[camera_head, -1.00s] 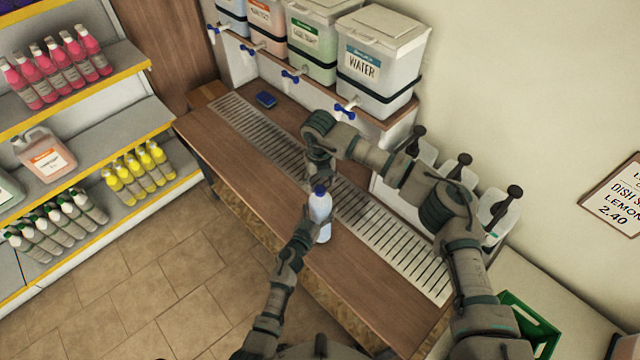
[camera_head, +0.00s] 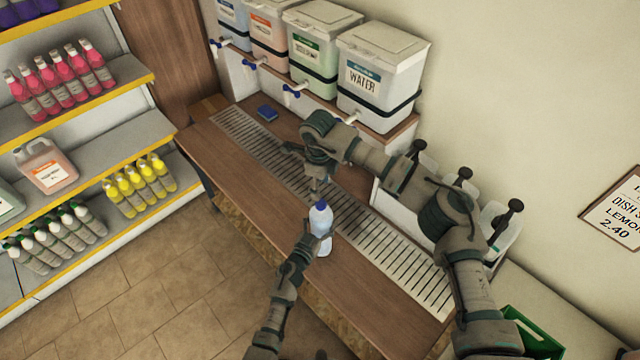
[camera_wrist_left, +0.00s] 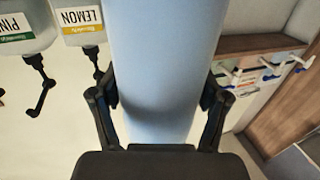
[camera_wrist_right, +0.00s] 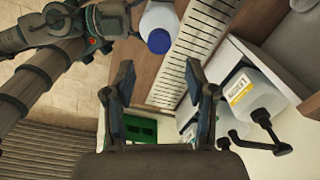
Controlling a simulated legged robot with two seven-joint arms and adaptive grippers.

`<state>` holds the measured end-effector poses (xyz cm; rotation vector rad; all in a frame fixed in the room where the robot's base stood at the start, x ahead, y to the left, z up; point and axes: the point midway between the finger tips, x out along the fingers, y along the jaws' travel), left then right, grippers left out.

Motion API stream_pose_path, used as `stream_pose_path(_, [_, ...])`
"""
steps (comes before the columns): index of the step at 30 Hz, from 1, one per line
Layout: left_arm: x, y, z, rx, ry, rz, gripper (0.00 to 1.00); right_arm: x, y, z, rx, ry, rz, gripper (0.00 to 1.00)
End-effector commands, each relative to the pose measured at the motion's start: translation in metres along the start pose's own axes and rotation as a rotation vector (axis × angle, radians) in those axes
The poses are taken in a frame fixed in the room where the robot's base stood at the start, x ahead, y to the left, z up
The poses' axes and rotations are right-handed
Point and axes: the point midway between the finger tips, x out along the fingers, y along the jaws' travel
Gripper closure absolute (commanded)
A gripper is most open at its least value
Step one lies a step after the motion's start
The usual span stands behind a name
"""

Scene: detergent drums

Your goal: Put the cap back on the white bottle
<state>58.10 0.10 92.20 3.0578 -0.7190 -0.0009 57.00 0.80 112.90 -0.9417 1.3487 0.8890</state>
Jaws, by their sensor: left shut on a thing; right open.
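The white bottle (camera_head: 320,222) stands upright near the front edge of the wooden counter, pale bluish in the light. A blue cap (camera_head: 321,204) sits on its top; whether it is fully tight I cannot tell. My left gripper (camera_head: 316,234) is shut around the bottle's body, and the left wrist view shows its fingers on both sides of the bottle (camera_wrist_left: 160,70). My right gripper (camera_head: 304,168) is open and empty, just behind and above the cap. In the right wrist view the cap (camera_wrist_right: 158,41) lies beyond the spread fingertips (camera_wrist_right: 160,75), apart from them.
A metal drain grate (camera_head: 260,150) runs along the counter (camera_head: 235,180). Labelled drums with taps, including the water drum (camera_head: 375,75), stand behind it. A blue sponge-like block (camera_head: 267,113) lies at the back. Pump containers (camera_head: 490,222) and a green crate (camera_head: 530,335) are at right.

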Motion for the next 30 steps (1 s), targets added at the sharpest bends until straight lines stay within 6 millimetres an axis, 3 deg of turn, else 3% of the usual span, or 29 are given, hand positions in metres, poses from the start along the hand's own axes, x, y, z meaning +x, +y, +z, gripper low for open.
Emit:
stream_pose_path(8, [0.0, 0.002, 0.0, -0.005, 0.0, 0.002, 1.0, 0.003, 0.0, 0.0, 0.002, 0.0, 0.0, 0.44])
stream_pose_path(21, [0.0, 0.001, 0.0, -0.004, 0.0, 0.002, 1.0, 0.063, 0.0, 0.0, 0.004, 0.001, 0.001, 0.44])
stream_pose_path(30, [0.0, 0.001, 0.0, -0.004, 0.0, 0.002, 1.0, 0.081, 0.0, 0.0, 0.004, 0.0, 0.0, 0.44])
